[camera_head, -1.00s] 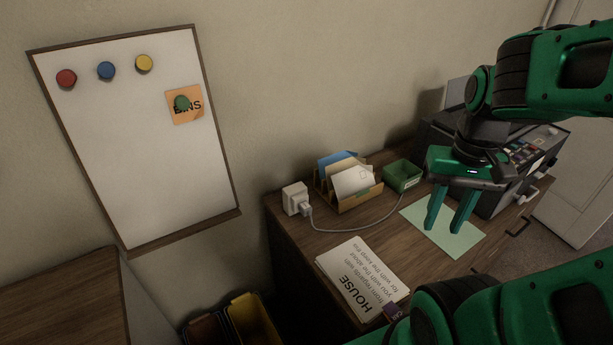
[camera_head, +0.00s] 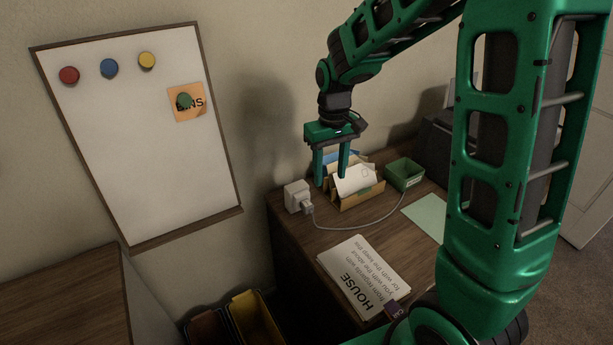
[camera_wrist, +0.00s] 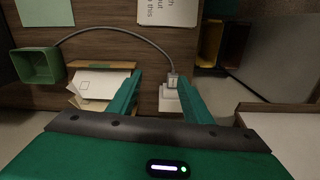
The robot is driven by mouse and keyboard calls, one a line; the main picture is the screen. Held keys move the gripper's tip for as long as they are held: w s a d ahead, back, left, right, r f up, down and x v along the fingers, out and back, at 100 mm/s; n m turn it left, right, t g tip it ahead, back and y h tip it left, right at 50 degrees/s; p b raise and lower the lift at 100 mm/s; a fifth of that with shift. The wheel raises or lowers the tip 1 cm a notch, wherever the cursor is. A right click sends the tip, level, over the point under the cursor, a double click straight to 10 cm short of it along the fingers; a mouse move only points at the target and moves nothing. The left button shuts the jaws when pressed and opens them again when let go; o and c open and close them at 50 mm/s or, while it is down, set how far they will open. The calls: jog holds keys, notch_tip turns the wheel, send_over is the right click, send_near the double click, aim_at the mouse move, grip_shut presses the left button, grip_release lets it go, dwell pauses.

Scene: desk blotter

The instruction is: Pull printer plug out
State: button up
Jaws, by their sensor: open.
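The printer plug (camera_head: 307,209) is a small grey plug with a grey cable (camera_head: 355,226). It sits in the front of a white socket block (camera_head: 292,196) at the back left corner of the desk. My gripper (camera_head: 330,181) is open and empty, pointing down above and just right of the block, in front of the letter holder in the head view. In the wrist view the plug (camera_wrist: 173,82) and white block (camera_wrist: 168,102) lie between the two fingers (camera_wrist: 158,97), below them. No contact with the plug is visible.
A wooden letter holder (camera_head: 362,198) with envelopes stands close right of the plug. A green tray (camera_head: 404,174) stands farther right. Printed sheets (camera_head: 362,275) lie at the desk's front, and a pale green sheet (camera_head: 425,214) lies right. Bins (camera_head: 254,318) stand below the desk's left side.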

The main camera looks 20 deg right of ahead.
jog(key=n, duration=0.1)
send_near(310, 206)
notch_tip(310, 206, down, 9)
dwell(0.5)
jog(key=c, duration=1.1)
jog(key=shift+s+d, duration=0.2)
jog(key=shift+s, duration=0.85)
jog(key=shift+s+d, duration=0.15)
jog(key=shift+s, duration=0.85)
jog(key=shift+s+d, duration=0.2)
jog(key=shift+s, duration=0.85)
jog(key=shift+c, duration=0.2)
jog(key=shift+s, duration=0.15)
jog(key=shift+r, duration=2)
